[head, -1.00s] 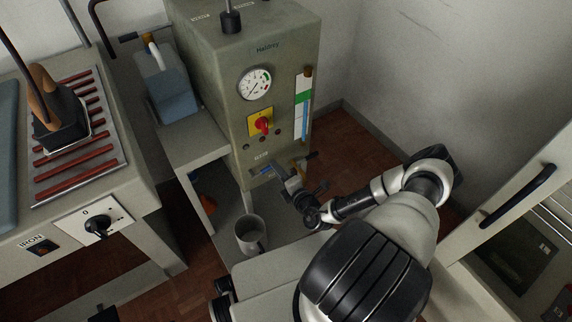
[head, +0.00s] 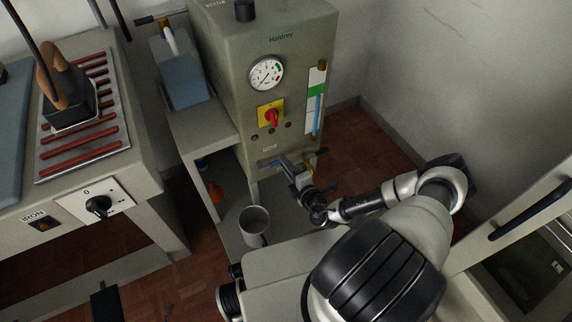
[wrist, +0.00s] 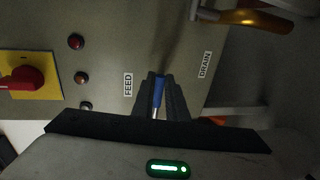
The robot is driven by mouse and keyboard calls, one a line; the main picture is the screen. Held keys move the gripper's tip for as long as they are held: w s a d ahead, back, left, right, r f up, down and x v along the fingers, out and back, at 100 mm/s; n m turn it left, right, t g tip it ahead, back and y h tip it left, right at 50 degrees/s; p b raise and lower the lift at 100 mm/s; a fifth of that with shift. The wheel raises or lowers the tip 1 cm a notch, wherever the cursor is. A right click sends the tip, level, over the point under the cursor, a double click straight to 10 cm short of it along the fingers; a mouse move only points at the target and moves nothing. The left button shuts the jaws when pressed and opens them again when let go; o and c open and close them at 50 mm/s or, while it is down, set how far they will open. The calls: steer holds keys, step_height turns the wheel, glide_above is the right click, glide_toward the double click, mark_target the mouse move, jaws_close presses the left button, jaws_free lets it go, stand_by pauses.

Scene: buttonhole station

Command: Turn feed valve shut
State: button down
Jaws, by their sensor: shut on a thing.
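The feed valve's blue lever (wrist: 158,92) shows between my fingers in the wrist view, beside the FEED label (wrist: 128,84). My gripper (wrist: 160,98) is shut on this lever, and its fingers hide part of it. In the head view my gripper (head: 284,163) is at the low front of the grey-green Haldrey boiler (head: 225,85), just under the gauge panel. The valve body and the angle of its lever relative to the pipe are hidden or too small to tell.
A brass-coloured drain handle (wrist: 256,18) is near the DRAIN label (wrist: 205,65). A red rotary switch (head: 271,117) and a pressure gauge (head: 267,74) are above my gripper. A mug (head: 254,224) stands on the low shelf to the left. A cabinet with a dark handle (head: 531,208) is at right.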

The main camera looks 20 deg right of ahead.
steer(key=c, duration=1.7)
jaws_free()
steer(key=shift+c, duration=0.2)
steer(key=shift+s, duration=0.1)
steer(key=p+v, duration=0.2)
steer(key=v, duration=0.5)
steer(key=shift+s, duration=0.2)
